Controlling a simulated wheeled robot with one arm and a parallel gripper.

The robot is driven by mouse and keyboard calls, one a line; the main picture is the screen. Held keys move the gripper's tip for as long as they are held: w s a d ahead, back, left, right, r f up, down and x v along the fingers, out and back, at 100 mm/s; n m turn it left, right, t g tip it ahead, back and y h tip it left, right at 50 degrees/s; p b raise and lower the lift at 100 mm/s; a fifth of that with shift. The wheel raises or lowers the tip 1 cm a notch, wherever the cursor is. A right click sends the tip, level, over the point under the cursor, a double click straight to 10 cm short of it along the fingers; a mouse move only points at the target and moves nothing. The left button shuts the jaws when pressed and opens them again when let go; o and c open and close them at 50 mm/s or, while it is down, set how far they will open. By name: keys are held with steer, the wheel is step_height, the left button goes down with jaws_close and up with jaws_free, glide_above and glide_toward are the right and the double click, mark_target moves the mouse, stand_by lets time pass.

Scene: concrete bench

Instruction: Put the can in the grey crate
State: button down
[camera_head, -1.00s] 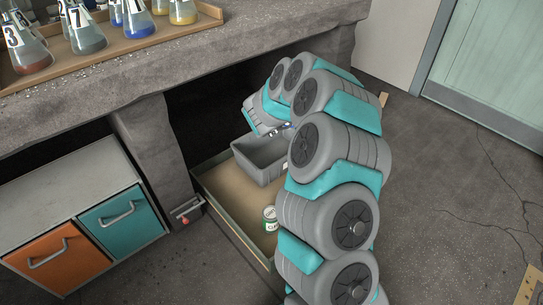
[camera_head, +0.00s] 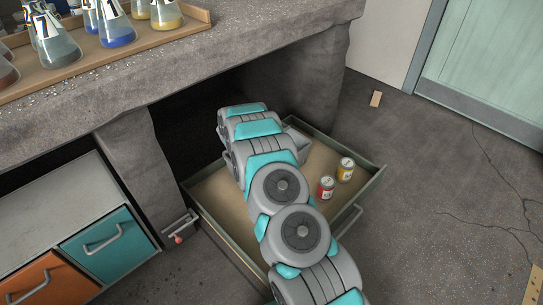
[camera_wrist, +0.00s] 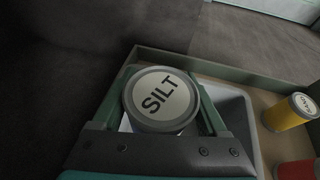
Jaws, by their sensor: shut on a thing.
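In the wrist view, a can (camera_wrist: 160,97) with a grey rim and a pale lid reading "SILT" stands between the two green fingers of my gripper (camera_wrist: 163,105), which is shut on it. The grey crate (camera_wrist: 243,112) shows beside and below the right finger; the can appears over or inside it, and its depth I cannot tell. In the head view a corner of the crate (camera_head: 298,143) shows behind my arm. The gripper and the held can are hidden there.
The crate stands in an open drawer (camera_head: 372,182) under the concrete bench (camera_head: 250,65). A red can (camera_head: 326,188) and a yellow can (camera_head: 345,170) stand in the drawer right of my arm. Flasks on a wooden tray (camera_head: 145,38) stand on the bench.

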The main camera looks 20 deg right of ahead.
step_height(320, 180, down, 9)
steer(key=shift+b, duration=0.4)
steer(key=shift+f, duration=0.2)
steer(key=shift+c, duration=1)
jaws_free()
steer(key=shift+r, duration=0.1)
steer(key=shift+r, duration=0.2)
steer(key=v, duration=1.2)
steer(key=shift+p, duration=0.35)
steer(key=shift+f, duration=0.2)
